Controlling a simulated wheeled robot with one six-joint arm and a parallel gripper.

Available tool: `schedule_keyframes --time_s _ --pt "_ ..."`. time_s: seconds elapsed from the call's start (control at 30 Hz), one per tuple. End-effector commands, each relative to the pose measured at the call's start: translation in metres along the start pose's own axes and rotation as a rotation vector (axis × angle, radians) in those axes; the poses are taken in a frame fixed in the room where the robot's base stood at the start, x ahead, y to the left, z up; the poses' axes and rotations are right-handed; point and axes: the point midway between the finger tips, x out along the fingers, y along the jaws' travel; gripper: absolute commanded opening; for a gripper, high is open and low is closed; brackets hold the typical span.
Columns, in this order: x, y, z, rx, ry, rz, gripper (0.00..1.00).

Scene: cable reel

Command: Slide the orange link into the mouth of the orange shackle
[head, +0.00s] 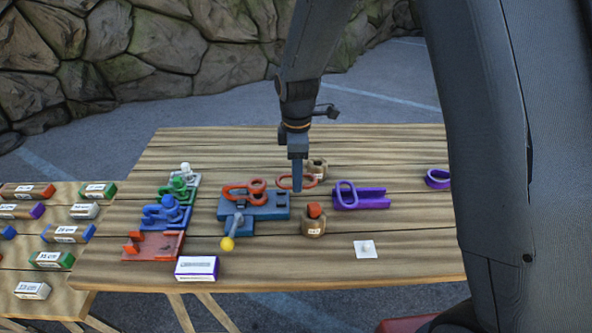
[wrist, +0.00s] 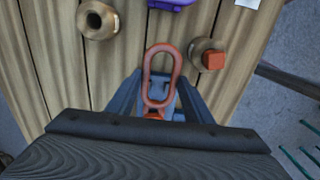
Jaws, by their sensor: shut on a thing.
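The orange link (wrist: 147,75) is a long closed loop held between the blue fingers of my gripper (wrist: 160,95). In the head view the link (head: 282,183) is level, above the table, to the right of the blue fixture. My gripper (head: 297,182) is shut on it and points down. Looped orange pieces (head: 240,191) lie on the blue fixture (head: 268,212); the orange shackle seems to be among them, but its mouth is too small to make out. In the wrist view an orange bit (wrist: 153,116) shows below the link; I cannot tell what it is.
A brown pot with a hole (head: 319,165) and one with an orange block (head: 313,227) stand close by. A purple holder (head: 374,198) is to the right. Coloured fixtures (head: 160,212) stand at the left, with a white box (head: 197,269) in front. The right front is mostly clear.

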Motion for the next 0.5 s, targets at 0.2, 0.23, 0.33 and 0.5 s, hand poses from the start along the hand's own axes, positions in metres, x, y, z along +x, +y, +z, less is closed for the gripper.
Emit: schedule_keyframes --time_s 0.2,0.23,0.33,0.5 --pt "0.014 0.001 0.000 0.000 0.000 0.001 0.11" --pt "0.015 0.001 0.000 0.000 0.000 0.001 0.11" --pt "0.021 0.000 0.000 0.000 0.000 0.000 0.11" --pt "0.030 0.000 0.000 0.000 0.000 0.000 0.11"
